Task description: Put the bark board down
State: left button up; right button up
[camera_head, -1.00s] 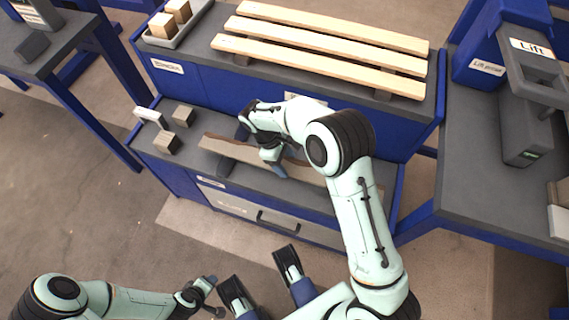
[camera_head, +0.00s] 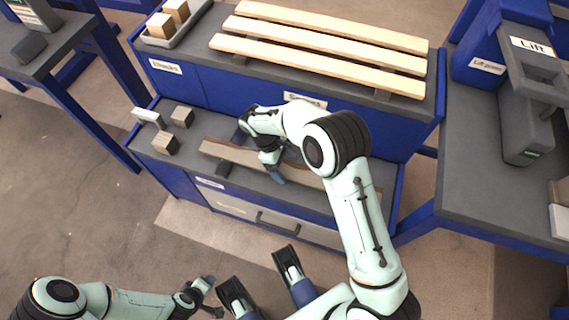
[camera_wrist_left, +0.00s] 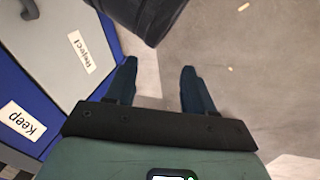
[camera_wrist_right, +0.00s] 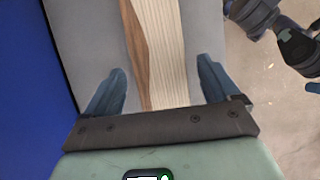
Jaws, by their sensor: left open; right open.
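The bark board (camera_head: 222,151) is a long pale plank with a brown strip along one edge. It lies on the grey lower shelf of the blue bench, partly hidden behind my right arm in the head view. My right gripper (camera_head: 262,168) is over the board; in the right wrist view its open fingers (camera_wrist_right: 165,88) stand either side of the board (camera_wrist_right: 166,45), with gaps to both edges. My left gripper (camera_wrist_left: 160,88) is open and empty, over the floor in front of the bench.
Slatted boards (camera_head: 320,48) lie on the upper bench. Small blocks (camera_head: 165,143) sit at the shelf's left end. A block tray (camera_head: 178,38) is at upper left. The lift (camera_head: 525,95) stands on the right table. A drawer (camera_head: 265,217) is below the shelf.

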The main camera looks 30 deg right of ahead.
pick_arm(q)
jog(key=shift+g+h, duration=0.3)
jog(key=shift+g, duration=0.3)
jog(key=s+r, duration=0.1)
jog(key=s+d+p, duration=0.1)
jog(key=s+d+r+p, duration=0.1)
jog(key=s, duration=0.1)
jog(key=shift+r, duration=0.3)
pick_arm(e)
jog(key=v, duration=1.1)
jog(key=shift+r, duration=0.35)
jog(key=shift+w+a, duration=0.1)
